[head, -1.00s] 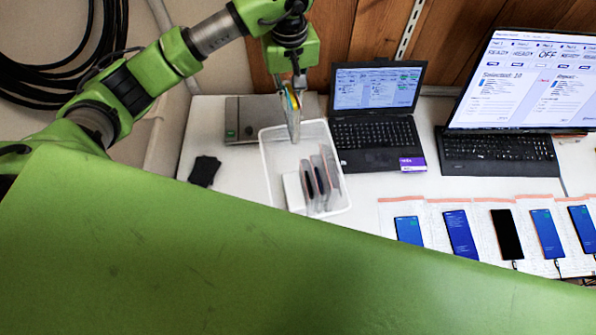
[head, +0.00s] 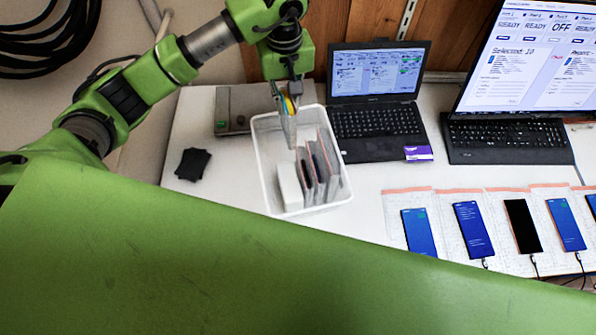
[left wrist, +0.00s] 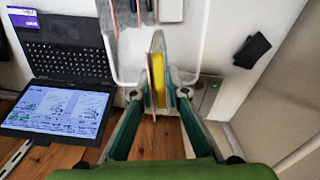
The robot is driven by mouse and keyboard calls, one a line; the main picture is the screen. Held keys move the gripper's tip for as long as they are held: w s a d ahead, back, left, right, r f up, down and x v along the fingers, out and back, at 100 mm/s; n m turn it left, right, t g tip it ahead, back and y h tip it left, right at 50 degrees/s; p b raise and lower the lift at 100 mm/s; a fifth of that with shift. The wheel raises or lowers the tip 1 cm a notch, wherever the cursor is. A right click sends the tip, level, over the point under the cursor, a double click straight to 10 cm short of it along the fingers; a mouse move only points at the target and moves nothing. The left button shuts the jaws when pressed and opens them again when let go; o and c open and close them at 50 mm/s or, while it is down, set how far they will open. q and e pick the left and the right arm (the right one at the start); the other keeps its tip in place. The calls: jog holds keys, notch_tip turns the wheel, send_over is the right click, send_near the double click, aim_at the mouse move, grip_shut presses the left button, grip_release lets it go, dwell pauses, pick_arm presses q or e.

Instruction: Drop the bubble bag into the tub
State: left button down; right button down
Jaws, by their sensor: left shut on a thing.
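My left gripper (head: 287,98) is shut on a thin bubble bag (head: 289,132), which hangs upright below the fingers. In the left wrist view the bag (left wrist: 157,72) is seen edge-on between the fingertips, with a pinkish edge and a yellow strip beside it. The white tub (head: 265,185) is under the gripper, and the bag hangs over its back part. I cannot tell how far the bag's lower end is below the rim. Several upright bags (head: 322,170) and a white block (head: 290,187) are in the tub. My right gripper is not in view.
A laptop (head: 378,120) stands close to the tub's right. A flat grey device (head: 235,108) lies behind left, and a small black item (head: 193,164) lies to the left. Phones on bubble bags (head: 470,235) line the right front. A monitor (head: 530,60) stands back right.

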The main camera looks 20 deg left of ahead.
pick_arm(q)
jog(key=shift+f+b, duration=0.9)
jog(key=shift+f, duration=2.15)
jog(key=c, duration=1.9)
grip_release()
jog(key=shift+r, duration=0.35)
notch_tip(320, 180, up, 11)
jog(key=shift+r, duration=0.2)
jog(key=shift+f, duration=0.1)
